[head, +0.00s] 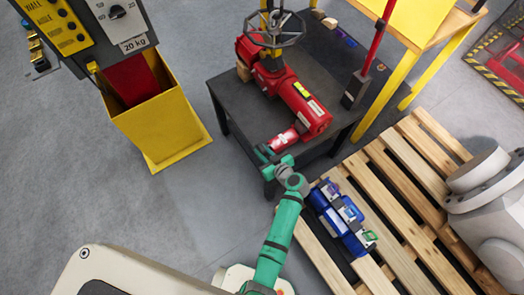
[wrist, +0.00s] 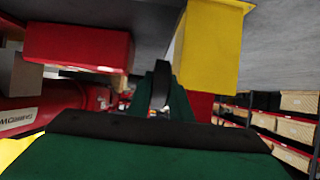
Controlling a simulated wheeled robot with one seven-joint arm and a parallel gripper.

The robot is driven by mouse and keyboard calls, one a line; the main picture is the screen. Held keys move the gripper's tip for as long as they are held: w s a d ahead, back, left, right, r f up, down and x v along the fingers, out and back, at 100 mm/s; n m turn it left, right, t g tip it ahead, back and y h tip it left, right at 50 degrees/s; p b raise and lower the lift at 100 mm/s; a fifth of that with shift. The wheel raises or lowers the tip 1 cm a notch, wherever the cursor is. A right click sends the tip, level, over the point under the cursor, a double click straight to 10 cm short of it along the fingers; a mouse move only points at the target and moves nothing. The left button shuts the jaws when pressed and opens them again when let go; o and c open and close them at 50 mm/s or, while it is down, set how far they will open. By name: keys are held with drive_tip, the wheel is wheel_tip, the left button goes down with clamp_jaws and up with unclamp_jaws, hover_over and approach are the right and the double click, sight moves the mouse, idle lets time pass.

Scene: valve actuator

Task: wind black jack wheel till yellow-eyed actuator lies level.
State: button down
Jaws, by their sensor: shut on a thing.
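The red actuator (head: 300,98) lies on the dark table (head: 232,93), with a yellow patch on its upper side. A grey spoked handwheel (head: 275,28) stands over its far end. A smaller red cylinder with a pale label (head: 285,138) shows at the near table edge, beside my gripper (head: 264,153). In the wrist view my gripper (wrist: 160,88) is shut on a dark curved piece (wrist: 161,84) between its green fingers. It looks like the black jack wheel's rim seen edge-on; the rest of the wheel is hidden. I cannot tell the actuator's exact tilt.
A yellow bin (head: 165,125) under a black scale panel stands left. A pallet (head: 310,245) with blue parts (head: 340,215) lies near right, with a grey flanged body (head: 488,190) on it. A yellow-framed bench (head: 415,25) and red pole (head: 373,45) stand at the back.

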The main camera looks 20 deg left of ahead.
drive_tip(key=t+y, duration=0.3)
drive_tip(key=shift+d+f+y, duration=0.15)
drive_tip(key=shift+f+y, duration=0.1)
drive_tip(key=shift+y, duration=0.15)
drive_tip(key=shift+t+y, duration=0.9)
drive_tip(key=shift+y, duration=0.2)
drive_tip(key=shift+t+y, duration=0.3)
drive_tip(key=shift+y, duration=0.1)
drive_tip(key=c, duration=1.6)
unclamp_jaws()
drive_tip(key=v, duration=1)
drive_tip(key=shift+s+d+f, duration=0.15)
drive_tip(key=shift+s+d, duration=0.05)
drive_tip(key=shift+s, duration=0.05)
